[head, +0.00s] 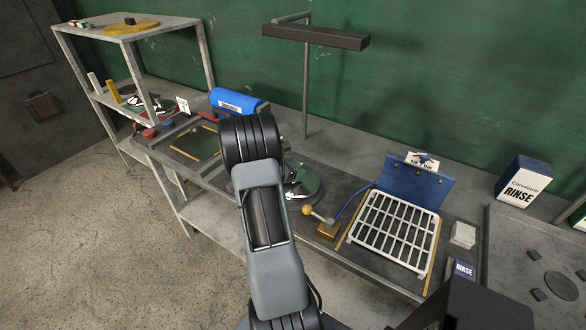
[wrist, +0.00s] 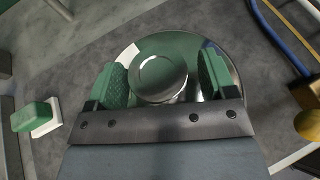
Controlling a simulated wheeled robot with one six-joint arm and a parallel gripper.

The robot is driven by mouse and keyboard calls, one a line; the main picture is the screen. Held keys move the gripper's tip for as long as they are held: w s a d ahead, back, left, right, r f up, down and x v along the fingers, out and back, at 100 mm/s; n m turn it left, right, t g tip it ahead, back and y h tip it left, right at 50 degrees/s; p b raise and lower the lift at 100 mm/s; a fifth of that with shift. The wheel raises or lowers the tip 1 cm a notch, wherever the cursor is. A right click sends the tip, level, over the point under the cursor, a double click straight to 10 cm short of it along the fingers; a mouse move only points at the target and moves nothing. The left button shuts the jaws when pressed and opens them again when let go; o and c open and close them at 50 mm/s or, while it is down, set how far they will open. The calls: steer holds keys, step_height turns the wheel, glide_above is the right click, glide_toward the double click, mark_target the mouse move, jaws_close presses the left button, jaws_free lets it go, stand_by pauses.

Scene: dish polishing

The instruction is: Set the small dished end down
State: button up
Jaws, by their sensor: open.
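The small dished end (wrist: 158,75) is a shiny round metal piece in the wrist view. It appears to sit on a larger mirror-like round disc (wrist: 222,62), which also shows in the head view (head: 312,184) beside my arm. My gripper (wrist: 162,80) is open, with its green pads on either side of the small dished end. The left pad is very close to its rim; I cannot tell if it touches. A gap shows at the right pad. In the head view my arm hides most of the gripper and the small dished end.
A white rack (head: 395,232) and a brass block with a yellow knob (head: 327,231) stand to the right. A lamp post (head: 306,90) rises behind. A green-and-white block (wrist: 36,117) lies left in the wrist view.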

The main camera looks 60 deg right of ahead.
steer(key=shift+r, duration=0.1)
steer(key=shift+w+a+r, duration=0.1)
steer(key=b+v, duration=0.1)
steer(key=v, duration=1.1)
steer(key=s+a+r+m+t+y, duration=0.2)
steer(key=a+m+t+y, duration=0.1)
steer(key=a, duration=0.8)
steer(key=s+a+r+m+t+y, duration=0.2)
steer(key=a+m+y, duration=0.3)
steer(key=a, duration=0.6)
steer(key=s+a+r+m+t+y, duration=0.2)
steer(key=a+r+m+t+y, duration=0.2)
steer(key=a, duration=0.7)
steer(key=shift+a+m, duration=0.2)
steer(key=shift+m, duration=0.6)
steer(key=shift+w, duration=0.1)
